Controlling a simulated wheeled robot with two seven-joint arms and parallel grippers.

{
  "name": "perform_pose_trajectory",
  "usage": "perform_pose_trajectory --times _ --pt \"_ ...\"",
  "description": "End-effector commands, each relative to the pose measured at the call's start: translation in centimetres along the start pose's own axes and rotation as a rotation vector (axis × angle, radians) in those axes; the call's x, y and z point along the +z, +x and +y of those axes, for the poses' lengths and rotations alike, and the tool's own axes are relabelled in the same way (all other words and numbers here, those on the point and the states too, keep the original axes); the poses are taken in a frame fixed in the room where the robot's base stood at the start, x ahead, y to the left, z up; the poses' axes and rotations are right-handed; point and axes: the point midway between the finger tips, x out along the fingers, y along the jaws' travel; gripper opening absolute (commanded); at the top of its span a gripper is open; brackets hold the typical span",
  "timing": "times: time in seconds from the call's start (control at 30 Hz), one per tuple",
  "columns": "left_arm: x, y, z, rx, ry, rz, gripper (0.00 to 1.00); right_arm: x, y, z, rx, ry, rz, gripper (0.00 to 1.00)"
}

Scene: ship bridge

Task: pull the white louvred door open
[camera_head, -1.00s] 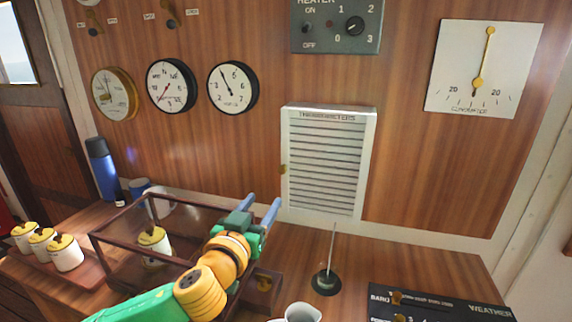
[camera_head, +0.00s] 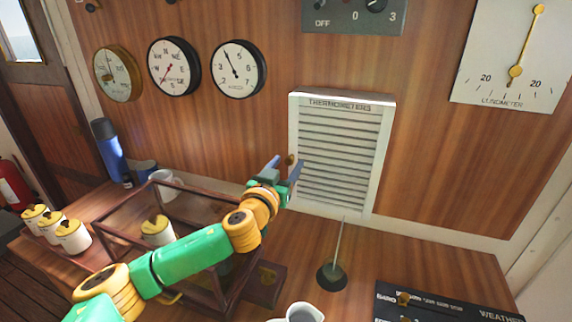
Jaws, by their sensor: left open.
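The white louvred door (camera_head: 345,150), labelled THERMOMETERS, is on the wooden wall and looks shut. A small brass knob (camera_head: 290,159) is at its left edge. My left gripper (camera_head: 285,168) is raised in front of the door's left edge, with its two blue fingers apart, one on each side of the knob in the picture. I cannot tell whether the fingers touch the knob. My right gripper is not in view.
A glass case with a dark frame (camera_head: 130,240) stands below my left arm. A rod on a round base (camera_head: 332,275), a white jug (camera_head: 300,312) and a black weather panel (camera_head: 440,305) are on the wooden counter. A blue flask (camera_head: 110,152) stands at the left.

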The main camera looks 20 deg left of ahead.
Motion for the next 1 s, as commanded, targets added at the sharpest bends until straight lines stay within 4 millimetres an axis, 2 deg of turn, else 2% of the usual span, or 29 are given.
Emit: perform_pose_trajectory --times 0.03,0.07,0.2,0.27,1.0 --pt "0.02 -0.01 -0.01 0.000 0.000 0.000 0.58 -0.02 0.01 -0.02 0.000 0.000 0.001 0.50" --pt "0.02 -0.01 -0.01 0.000 0.000 0.000 0.53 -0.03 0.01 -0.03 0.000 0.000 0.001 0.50" --pt "0.02 -0.02 -0.01 0.000 0.000 0.000 0.15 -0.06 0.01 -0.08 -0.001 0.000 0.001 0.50" --pt "0.02 -0.03 -0.01 0.000 0.000 0.000 0.00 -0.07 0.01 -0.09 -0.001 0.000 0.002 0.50" --pt "0.03 -0.03 -0.03 -0.001 0.000 -0.001 0.00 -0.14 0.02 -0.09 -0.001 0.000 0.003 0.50"
